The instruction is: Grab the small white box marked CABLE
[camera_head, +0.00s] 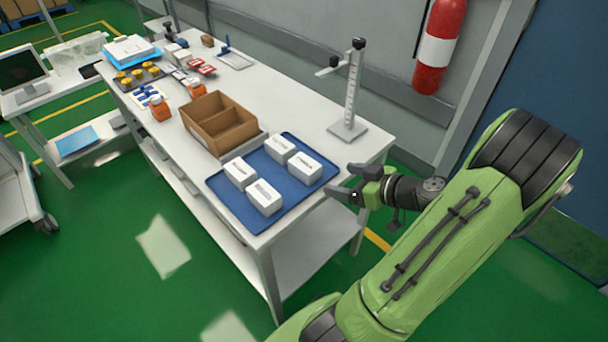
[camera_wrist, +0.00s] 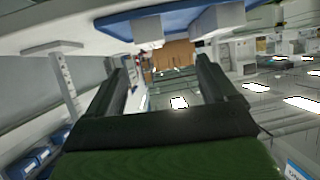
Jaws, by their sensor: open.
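Several small white boxes stand on a blue mat (camera_head: 229,196) at the near end of the white table. There is a front box (camera_head: 264,198), a left box (camera_head: 239,173), a right box (camera_head: 304,168) and a back box (camera_head: 279,149). Their dark print is too small to read, so I cannot tell which is marked CABLE. My gripper (camera_head: 347,181) is open and empty, just right of the mat and apart from the boxes. The wrist view is upside down; the mat (camera_wrist: 115,28) and two white boxes (camera_wrist: 148,29) show at its top, beyond my open fingers.
A cardboard bin (camera_head: 215,125) with a divider stands behind the mat. A measuring stand (camera_head: 350,95) on a flat base is at the table's back right. A fire extinguisher (camera_head: 438,48) hangs on the wall.

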